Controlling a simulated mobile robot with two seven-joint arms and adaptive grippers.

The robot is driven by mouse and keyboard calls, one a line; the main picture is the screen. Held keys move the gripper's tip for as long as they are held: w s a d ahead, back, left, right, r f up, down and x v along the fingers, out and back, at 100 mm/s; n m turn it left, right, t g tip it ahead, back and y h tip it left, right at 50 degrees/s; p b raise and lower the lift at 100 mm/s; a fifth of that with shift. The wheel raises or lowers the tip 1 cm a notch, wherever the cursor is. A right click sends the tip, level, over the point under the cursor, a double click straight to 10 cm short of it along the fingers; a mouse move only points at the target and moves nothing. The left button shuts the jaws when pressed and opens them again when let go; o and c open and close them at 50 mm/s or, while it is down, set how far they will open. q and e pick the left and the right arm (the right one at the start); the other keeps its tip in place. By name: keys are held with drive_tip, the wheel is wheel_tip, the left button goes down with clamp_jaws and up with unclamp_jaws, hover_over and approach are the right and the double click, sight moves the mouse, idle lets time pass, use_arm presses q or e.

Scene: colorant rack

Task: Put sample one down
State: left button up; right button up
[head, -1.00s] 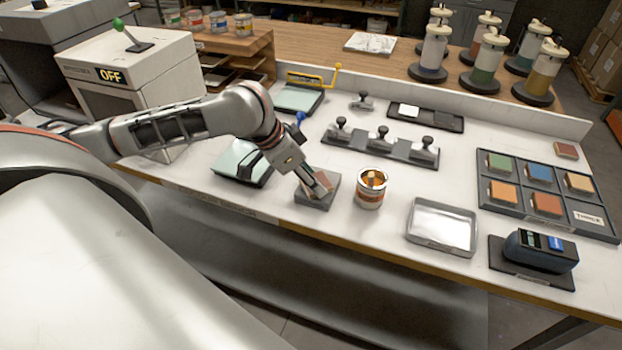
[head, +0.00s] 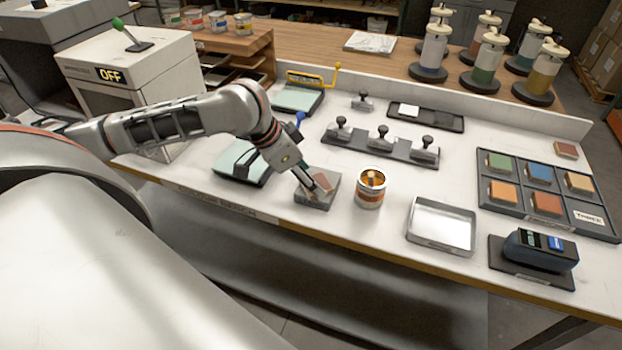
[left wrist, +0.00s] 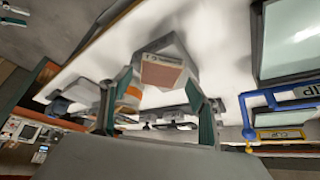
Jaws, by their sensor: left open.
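The sample, a small reddish-brown tile (head: 324,181), lies on the grey block (head: 318,203) near the bench's front edge. In the left wrist view the tile (left wrist: 163,76) has a pale label strip along one edge, and part of the grey block (left wrist: 166,46) shows behind it. My left gripper (head: 313,186) is open at the tile's left side, just above the block. In the left wrist view its fingers (left wrist: 163,103) stand apart on either side of the tile, with no visible grip on it. My right gripper is not in view.
An open can (head: 371,188) stands right of the block. A metal tray (head: 441,227) and a dark device (head: 540,250) are further right. A rack of coloured tiles (head: 528,208) is at the right.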

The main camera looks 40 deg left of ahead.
use_arm(q)
drive_tip(key=v, duration=1.1)
drive_tip(key=shift+d, duration=0.1)
drive_tip(key=shift+f, duration=0.1)
